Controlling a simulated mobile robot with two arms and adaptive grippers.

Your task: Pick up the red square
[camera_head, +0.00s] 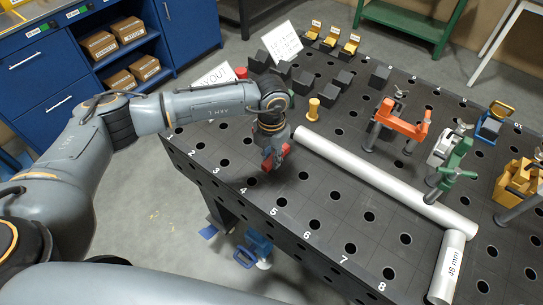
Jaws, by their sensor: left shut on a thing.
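My left gripper (272,151) hangs over the near left part of the dark perforated table (310,215), close to the numbered edge. It is shut on a small red piece, which looks like the red square (268,163). The fingers cover much of it, so its full shape is hidden. I cannot tell whether it touches the tabletop. My right gripper is not in view.
A long silver pipe (370,180) lies just right of the gripper, with a shorter pipe (448,268) at its end. A yellow peg (313,109) and dark blocks (302,84) stand behind. Orange (403,123) and green (455,162) clamps stand right. The front table strip is clear.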

